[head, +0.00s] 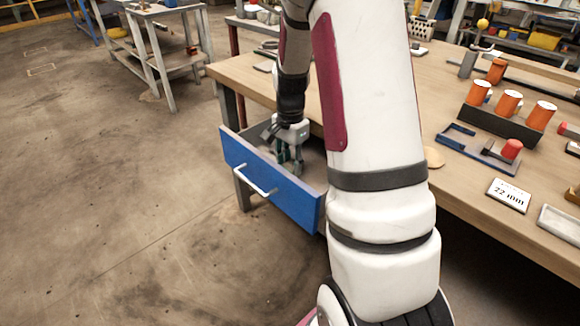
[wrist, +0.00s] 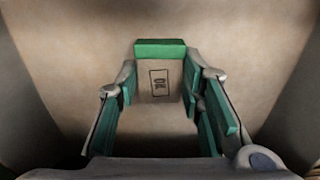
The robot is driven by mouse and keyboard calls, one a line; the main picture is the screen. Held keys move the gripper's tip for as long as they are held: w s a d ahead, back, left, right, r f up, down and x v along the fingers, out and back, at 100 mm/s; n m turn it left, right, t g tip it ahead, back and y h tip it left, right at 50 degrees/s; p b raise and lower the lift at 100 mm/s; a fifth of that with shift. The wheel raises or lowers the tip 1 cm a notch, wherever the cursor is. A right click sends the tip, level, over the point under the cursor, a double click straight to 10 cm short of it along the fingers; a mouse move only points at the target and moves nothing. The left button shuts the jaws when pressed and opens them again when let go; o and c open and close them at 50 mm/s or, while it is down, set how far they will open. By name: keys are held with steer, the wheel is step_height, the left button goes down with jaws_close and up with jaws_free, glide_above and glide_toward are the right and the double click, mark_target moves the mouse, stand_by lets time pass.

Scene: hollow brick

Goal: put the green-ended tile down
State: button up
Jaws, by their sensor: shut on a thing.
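The green-ended tile (wrist: 160,82) shows in the wrist view as a beige block with a green far end and a small dark printed mark on its face. My gripper (wrist: 162,88) is shut on it, with green-padded fingers on its left and right sides. In the head view my gripper (head: 288,160) points down inside the open blue-fronted drawer (head: 283,200). The tile cannot be made out there. I cannot tell whether the tile touches the drawer floor (wrist: 90,60).
The drawer is pulled out from under the wooden workbench (head: 250,77). Orange cylinders stand in a dark rack (head: 497,127) at the right. A blue fixture (head: 470,150) and a "22 mm" card (head: 509,195) lie nearer. The drawer floor around the tile looks clear.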

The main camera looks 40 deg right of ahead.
steer(key=shift+f, duration=0.25)
steer(key=shift+f, duration=0.1)
steer(key=o, duration=1.2)
